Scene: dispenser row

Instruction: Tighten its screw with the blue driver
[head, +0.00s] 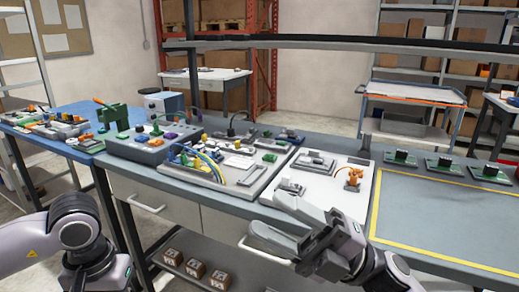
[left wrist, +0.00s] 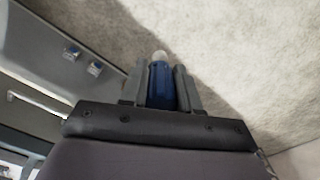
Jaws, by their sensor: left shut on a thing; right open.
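In the left wrist view, my left gripper (left wrist: 161,88) is shut on the blue driver (left wrist: 161,86), seen as a blue handle with a pale rounded end between the two fingers. In the head view only my left arm shows at the lower left; its fingers and the driver cannot be made out there. My right gripper (head: 284,224) is open and empty, in front of the bench beside a white panel (head: 335,203). No screw is clear enough to single out in either view.
The workbench holds a grey console (head: 140,148), a board with coloured wires (head: 207,178) and an orange part (head: 353,178) on the white panel. Several small green boards (head: 445,163) stand at the right. The grey mat inside the yellow line (head: 400,253) is clear.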

